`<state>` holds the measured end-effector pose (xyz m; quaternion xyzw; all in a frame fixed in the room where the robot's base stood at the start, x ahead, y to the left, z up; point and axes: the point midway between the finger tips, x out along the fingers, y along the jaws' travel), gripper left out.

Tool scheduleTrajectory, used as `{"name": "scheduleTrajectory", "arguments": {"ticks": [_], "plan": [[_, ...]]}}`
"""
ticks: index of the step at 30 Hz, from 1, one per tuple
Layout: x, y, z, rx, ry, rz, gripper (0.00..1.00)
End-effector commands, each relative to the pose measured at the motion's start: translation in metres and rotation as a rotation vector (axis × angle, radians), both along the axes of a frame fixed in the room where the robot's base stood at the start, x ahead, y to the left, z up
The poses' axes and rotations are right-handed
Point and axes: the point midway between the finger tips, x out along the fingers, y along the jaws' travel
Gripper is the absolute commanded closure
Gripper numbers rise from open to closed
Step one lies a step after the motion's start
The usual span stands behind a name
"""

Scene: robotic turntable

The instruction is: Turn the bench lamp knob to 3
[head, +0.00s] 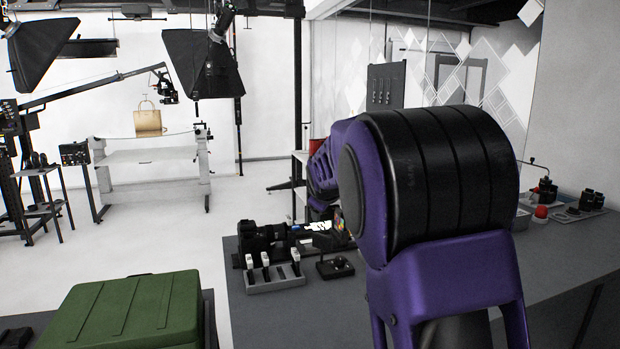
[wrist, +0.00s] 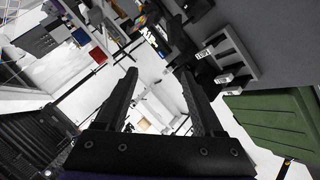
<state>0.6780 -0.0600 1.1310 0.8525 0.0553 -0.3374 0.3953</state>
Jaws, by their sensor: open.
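My gripper (wrist: 157,73) shows in the wrist view with its two black fingers apart and nothing between them. In the head view it is hidden behind my purple and black arm. A small black box with a knob-like top (head: 335,266) sits on the grey bench (head: 290,312), left of my arm. It may be the bench lamp knob, but it is too small to read any numbers or setting. My gripper is not seen touching anything.
A grey rack with several white-topped pieces (head: 272,278) and a black camera (head: 262,240) stand beside the box. A green case (head: 135,312) is at the lower left. A red button (head: 541,212) and other small devices are on the bench's right. The bench front is clear.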

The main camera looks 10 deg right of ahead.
Motion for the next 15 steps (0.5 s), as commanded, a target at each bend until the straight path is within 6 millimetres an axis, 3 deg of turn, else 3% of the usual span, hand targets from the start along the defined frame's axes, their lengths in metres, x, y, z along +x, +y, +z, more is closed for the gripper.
{"name": "scheduleTrajectory", "arguments": {"ticks": [6, 15], "plan": [[0.0, 0.007, 0.042, -0.01, -0.071, -0.017, 0.31], [-0.002, 0.011, 0.075, -0.01, -0.132, -0.034, 0.31]]}}
